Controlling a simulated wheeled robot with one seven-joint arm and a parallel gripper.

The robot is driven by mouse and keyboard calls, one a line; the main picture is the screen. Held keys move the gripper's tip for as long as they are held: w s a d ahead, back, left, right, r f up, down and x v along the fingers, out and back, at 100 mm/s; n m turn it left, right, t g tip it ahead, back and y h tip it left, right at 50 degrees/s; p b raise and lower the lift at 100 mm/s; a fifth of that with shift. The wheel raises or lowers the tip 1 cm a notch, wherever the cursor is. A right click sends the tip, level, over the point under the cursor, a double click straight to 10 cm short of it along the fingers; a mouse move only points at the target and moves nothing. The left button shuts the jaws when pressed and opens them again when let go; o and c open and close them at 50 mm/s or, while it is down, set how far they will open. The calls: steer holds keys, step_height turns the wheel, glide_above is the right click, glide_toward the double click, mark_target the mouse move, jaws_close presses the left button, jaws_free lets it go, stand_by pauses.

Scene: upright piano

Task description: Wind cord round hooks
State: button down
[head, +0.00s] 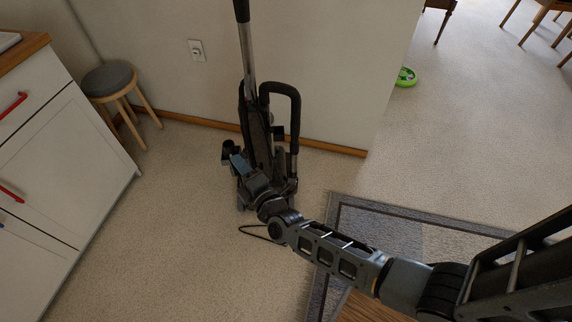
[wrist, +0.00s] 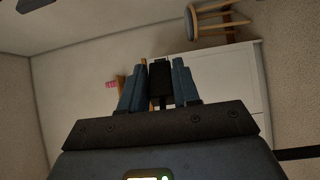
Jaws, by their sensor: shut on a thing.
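An upright vacuum cleaner (head: 268,140) with a grey tube and black body stands against the wall. Black loop-shaped parts rise on its right side; I cannot make out separate hooks. A thin dark cord (head: 255,231) loops on the carpet in front of it, partly hidden by my arm. My gripper (head: 237,162) is at the front left of the vacuum's body. In the wrist view, my gripper's blue fingers (wrist: 159,82) are shut on a small black block (wrist: 161,74), with a thin dark strand below it. It looks like the cord's plug end, but I cannot be sure.
A wall socket (head: 197,50) is above left of the vacuum. A round stool (head: 109,78) and a white cabinet (head: 70,150) stand at the left. A grey-bordered rug (head: 400,232) lies at the right. Carpet between cabinet and vacuum is clear.

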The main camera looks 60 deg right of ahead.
steer(key=s+d+f+m+g+h, duration=0.35)
steer(key=s+d+f+h, duration=0.35)
steer(key=d, duration=0.4)
step_height(320, 180, down, 30)
steer(key=y+b, duration=0.1)
steer(key=b, duration=3.2)
steer(key=w+a, duration=1)
steer(key=w, duration=0.3)
steer(key=shift+w+r+m, duration=0.15)
steer(key=shift+m, duration=0.2)
